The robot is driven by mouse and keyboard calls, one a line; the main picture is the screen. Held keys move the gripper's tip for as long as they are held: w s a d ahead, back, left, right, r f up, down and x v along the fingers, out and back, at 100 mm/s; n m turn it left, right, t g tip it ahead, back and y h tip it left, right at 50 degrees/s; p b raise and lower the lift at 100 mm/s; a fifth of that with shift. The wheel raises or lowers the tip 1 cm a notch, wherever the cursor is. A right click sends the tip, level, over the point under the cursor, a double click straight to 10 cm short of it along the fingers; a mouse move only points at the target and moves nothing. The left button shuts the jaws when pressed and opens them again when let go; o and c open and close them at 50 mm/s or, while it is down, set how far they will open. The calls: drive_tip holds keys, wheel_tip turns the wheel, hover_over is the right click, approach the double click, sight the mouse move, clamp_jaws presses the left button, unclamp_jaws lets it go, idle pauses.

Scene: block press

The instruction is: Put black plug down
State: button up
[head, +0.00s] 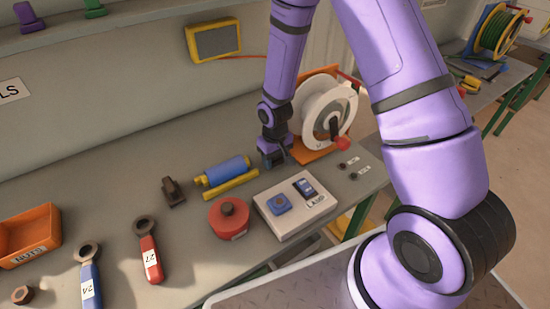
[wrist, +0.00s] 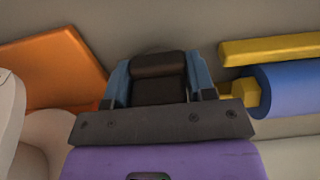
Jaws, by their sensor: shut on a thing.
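The black plug (wrist: 158,85) sits between the two blue fingers of my gripper (wrist: 160,75) in the wrist view. The fingers are shut on its sides. In the head view my gripper (head: 273,158) points down low over the grey bench, between the blue roller and the white reel. The plug is mostly hidden there by the gripper. I cannot tell whether the plug touches the bench top.
A white cable reel (head: 322,108) on an orange base stands right of my gripper. A blue cylinder (head: 226,170) and yellow bar (head: 231,185) lie to its left. A lamp switch box (head: 291,217) and red round part (head: 229,222) stand in front. Several tools lie further left.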

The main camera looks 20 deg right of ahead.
drive_tip(key=shift+f, duration=0.55)
drive_tip(key=o, duration=1.2)
drive_tip(key=shift+r, duration=0.1)
wheel_tip(320, 180, up, 13)
drive_tip(key=shift+r, duration=0.2)
drive_tip(key=s+d+r+t, duration=0.1)
drive_tip(key=s+d+r, duration=0.15)
drive_tip(key=r, duration=0.45)
drive_tip(key=s+d+r+m+t, duration=0.1)
drive_tip(key=s+r, duration=0.2)
drive_tip(key=r, duration=0.3)
drive_tip(key=s+d+r+t, duration=0.1)
drive_tip(key=s+r, duration=0.2)
drive_tip(key=r, duration=0.4)
drive_tip(key=s+r, duration=0.3)
drive_tip(key=s, duration=0.2)
drive_tip(key=s+d+r+t, duration=0.1)
drive_tip(key=s+r, duration=0.2)
drive_tip(key=s, duration=0.3)
drive_tip(key=s+d+r+m+t, duration=0.1)
drive_tip(key=s+r, duration=0.2)
drive_tip(key=s, duration=0.2)
drive_tip(key=shift+s+d+r, duration=0.15)
drive_tip(key=shift+s+d, duration=0.05)
drive_tip(key=shift+s, duration=0.1)
